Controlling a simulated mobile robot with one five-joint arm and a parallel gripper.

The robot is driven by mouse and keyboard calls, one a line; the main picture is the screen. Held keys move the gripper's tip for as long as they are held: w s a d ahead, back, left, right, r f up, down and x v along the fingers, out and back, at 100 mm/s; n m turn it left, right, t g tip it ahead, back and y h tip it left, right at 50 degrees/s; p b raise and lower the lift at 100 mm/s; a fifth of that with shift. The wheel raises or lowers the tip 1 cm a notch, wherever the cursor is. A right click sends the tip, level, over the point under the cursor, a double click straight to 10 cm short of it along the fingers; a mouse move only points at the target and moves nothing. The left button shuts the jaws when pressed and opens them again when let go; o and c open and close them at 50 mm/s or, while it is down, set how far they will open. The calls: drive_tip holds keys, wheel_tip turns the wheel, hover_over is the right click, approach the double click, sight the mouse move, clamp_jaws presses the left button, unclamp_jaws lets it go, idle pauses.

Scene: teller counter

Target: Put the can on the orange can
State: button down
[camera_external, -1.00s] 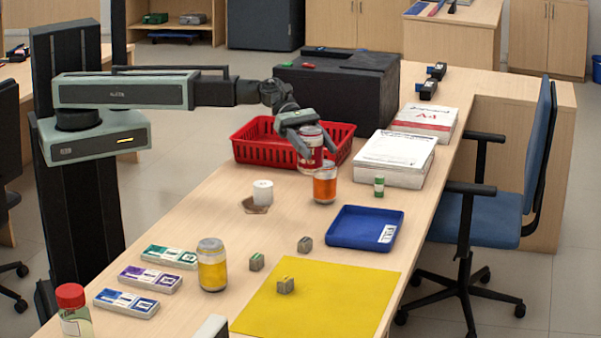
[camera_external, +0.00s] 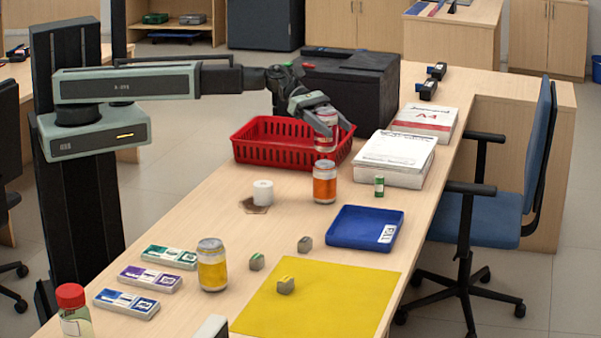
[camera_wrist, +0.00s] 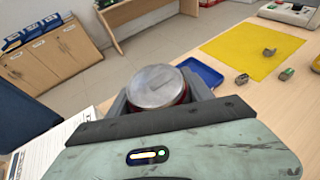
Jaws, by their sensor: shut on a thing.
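The red and white can (camera_external: 326,141) is held in my gripper (camera_external: 328,125), which is shut on it. In the external view the can appears upright or nearly so, just above the orange can (camera_external: 325,184) in the picture. The orange can stands upright on the counter, its silver top in view. I cannot tell for sure whether the two cans touch. In the wrist view the held can's silver lid (camera_wrist: 158,87) shows between the fingers, and the orange can is hidden.
A red basket (camera_external: 268,152) is behind the cans. A blue tray (camera_external: 365,228) lies in front. A white roll (camera_external: 263,193) and a yellow-labelled can (camera_external: 212,266) are left.

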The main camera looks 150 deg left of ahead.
sight(334, 139)
wheel_tip(334, 139, down, 4)
drive_tip(key=b, duration=0.4)
drive_tip(key=shift+f, duration=0.1)
drive_tip(key=shift+r, duration=0.25)
drive_tip(key=shift+f, duration=0.15)
drive_tip(key=shift+c, duration=2.1)
unclamp_jaws()
drive_tip(key=shift+r+p, duration=0.3)
drive_tip(key=shift+p, duration=0.1)
drive_tip(key=p+v, duration=0.4)
drive_tip(key=v, duration=0.8)
drive_tip(key=shift+f, duration=0.15)
